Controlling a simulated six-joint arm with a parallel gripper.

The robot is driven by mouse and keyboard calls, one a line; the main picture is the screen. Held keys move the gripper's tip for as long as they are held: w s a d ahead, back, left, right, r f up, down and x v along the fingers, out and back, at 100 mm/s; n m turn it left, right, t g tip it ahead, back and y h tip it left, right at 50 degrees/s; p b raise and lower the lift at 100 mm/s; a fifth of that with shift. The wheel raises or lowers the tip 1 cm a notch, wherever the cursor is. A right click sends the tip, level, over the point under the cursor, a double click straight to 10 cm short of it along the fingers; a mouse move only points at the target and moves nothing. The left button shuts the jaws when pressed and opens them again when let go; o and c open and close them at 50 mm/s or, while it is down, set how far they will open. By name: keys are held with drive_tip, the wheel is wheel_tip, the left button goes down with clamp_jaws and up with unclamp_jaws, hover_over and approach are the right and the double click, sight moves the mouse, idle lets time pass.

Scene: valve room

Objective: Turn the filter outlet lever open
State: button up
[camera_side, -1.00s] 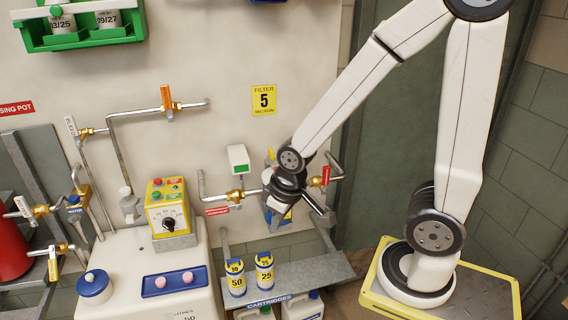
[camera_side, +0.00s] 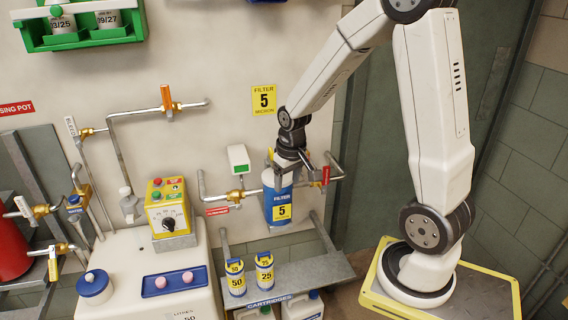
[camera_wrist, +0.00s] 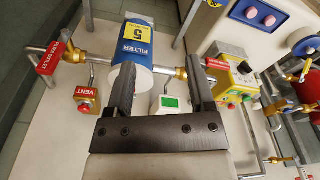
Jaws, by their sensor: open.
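The filter outlet lever (camera_side: 326,175) is the red-marked handle on the pipe just right of the blue and white filter (camera_side: 280,205). In the wrist view its red handle (camera_wrist: 47,65) is at the left, by a brass valve (camera_wrist: 76,53). My gripper (camera_side: 293,172) is open, over the top part of the filter in the side view, left of the lever. In the wrist view the two dark fingers of my gripper (camera_wrist: 158,66) are spread and empty; the left one overlaps the filter (camera_wrist: 137,45). The lever lies outside them, apart. Part of the outlet valve is hidden in the side view.
A vent box (camera_wrist: 86,98) with a red button sits near the outlet pipe. Left of the filter are a brass valve (camera_side: 238,196) and a white box (camera_side: 238,157). Cartridges (camera_side: 265,272) stand on a shelf below.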

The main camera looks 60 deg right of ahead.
drive_tip(key=d+m, duration=0.3)
drive_tip(key=d, duration=0.7)
drive_tip(key=m+g, duration=0.1)
drive_tip(key=m, duration=0.1)
approach(325, 184)
drive_tip(key=shift+w+d+r+y, duration=0.2)
drive_tip(key=shift+d+y, duration=0.1)
drive_tip(key=shift+d, duration=0.35)
drive_tip(key=shift+f, duration=0.1)
drive_tip(key=shift+f, duration=3.85)
clamp_jaws()
